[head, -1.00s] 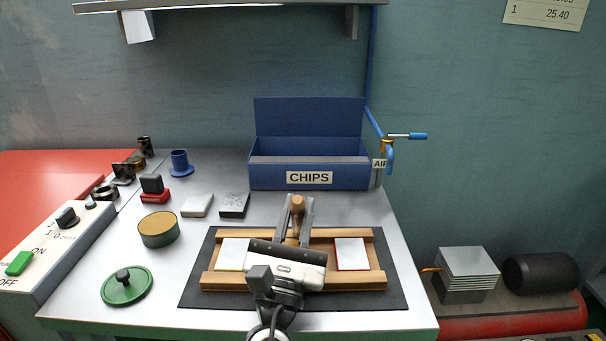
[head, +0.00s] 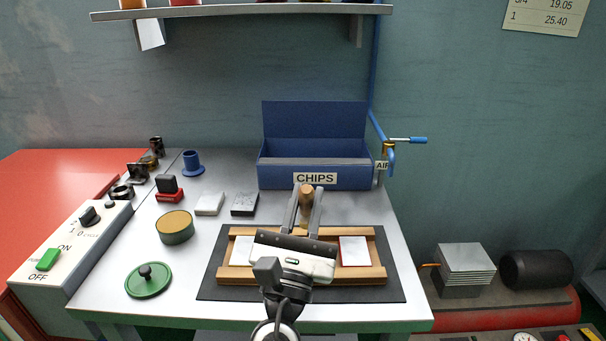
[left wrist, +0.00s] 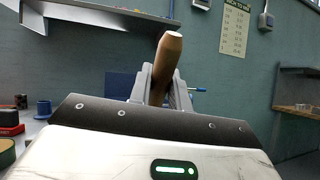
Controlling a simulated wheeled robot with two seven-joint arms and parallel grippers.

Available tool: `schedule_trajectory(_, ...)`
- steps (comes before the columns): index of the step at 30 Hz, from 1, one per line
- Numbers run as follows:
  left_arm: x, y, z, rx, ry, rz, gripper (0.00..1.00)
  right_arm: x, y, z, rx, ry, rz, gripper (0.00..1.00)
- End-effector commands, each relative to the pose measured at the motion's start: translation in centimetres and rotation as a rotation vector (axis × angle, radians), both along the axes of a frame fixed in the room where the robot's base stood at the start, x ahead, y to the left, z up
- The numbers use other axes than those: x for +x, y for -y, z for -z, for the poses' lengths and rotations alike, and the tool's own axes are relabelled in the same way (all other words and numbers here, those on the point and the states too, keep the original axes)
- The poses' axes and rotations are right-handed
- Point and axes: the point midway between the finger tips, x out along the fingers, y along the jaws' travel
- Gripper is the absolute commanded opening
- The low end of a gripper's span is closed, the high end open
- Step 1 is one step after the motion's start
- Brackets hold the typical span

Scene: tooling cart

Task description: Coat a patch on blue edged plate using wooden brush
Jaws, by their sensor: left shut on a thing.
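My left gripper (head: 305,203) is shut on the wooden brush, whose handle (head: 306,193) stands up between the fingers above the middle of the wooden rack. The handle also shows in the left wrist view (left wrist: 166,62); the bristles are hidden behind my gripper. The rack (head: 376,250) lies on a dark mat (head: 396,289). A white plate with a red edge (head: 354,251) sits at its right, and another white plate (head: 240,252) at its left is partly covered by my gripper. No blue edge shows; the rack's middle is hidden. My right gripper is not in view.
An open round tin with amber contents (head: 175,224) and a green knobbed lid (head: 149,284) stand left of the mat. White (head: 209,204) and dark (head: 244,204) blocks lie behind it. The blue CHIPS box (head: 315,177) stands at the back. A control box (head: 75,243) is far left.

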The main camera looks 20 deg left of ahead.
Motion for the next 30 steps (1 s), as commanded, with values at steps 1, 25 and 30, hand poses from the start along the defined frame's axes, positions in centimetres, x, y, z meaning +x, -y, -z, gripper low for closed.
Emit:
schedule_trajectory(1,0.0,0.1,-0.9,-0.001,0.001,0.002,0.00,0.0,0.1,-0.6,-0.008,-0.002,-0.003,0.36)
schedule_trajectory(25,0.1,0.4,-2.7,-0.001,0.001,0.008,0.00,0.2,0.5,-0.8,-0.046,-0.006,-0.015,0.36)
schedule_trajectory(30,0.1,0.4,-2.7,-0.001,0.001,0.008,0.00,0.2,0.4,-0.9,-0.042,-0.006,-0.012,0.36)
